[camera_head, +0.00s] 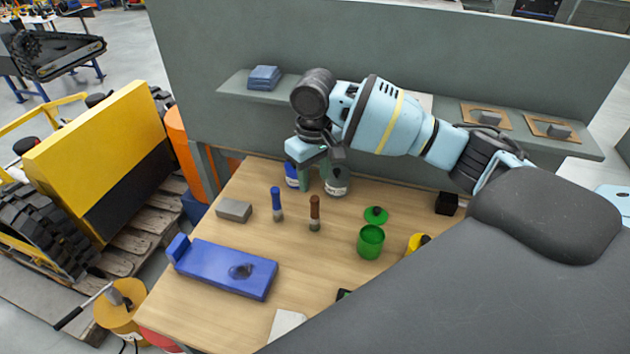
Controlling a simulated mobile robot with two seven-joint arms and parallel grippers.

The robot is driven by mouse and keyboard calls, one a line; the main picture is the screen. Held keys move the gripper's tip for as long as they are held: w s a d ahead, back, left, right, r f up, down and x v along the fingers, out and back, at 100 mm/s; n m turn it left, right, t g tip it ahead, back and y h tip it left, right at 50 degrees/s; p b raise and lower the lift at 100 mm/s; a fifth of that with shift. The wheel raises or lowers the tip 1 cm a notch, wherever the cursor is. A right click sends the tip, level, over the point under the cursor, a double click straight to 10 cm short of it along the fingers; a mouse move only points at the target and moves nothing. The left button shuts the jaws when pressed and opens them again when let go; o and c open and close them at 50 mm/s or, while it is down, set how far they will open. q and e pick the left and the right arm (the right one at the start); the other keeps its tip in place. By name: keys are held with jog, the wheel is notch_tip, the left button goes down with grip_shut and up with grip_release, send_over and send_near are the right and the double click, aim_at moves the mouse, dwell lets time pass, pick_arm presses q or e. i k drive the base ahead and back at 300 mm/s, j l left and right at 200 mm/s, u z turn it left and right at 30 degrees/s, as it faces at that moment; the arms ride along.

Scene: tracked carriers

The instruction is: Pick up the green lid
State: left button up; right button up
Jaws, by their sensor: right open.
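The green lid (376,215) lies flat on the wooden table, with a dark knob on top. It is just behind the open green cup (370,243). My right gripper (316,174) is open and points down near the back of the table, to the left of and behind the lid. It is apart from the lid. Its fingers partly hide a blue container (291,175) and a grey-green jar (337,183); I cannot tell whether they touch these. My left gripper is not in view.
A blue-handled tool (276,203) and a brown-handled one (314,213) stand left of the cup. A grey block (234,210) and a blue vise-like fixture (225,268) are further left. A black box (446,203) is right of the lid. A shelf (238,84) runs behind the table.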

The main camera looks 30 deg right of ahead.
aim_at(377, 215)
jog(key=z, duration=1.55)
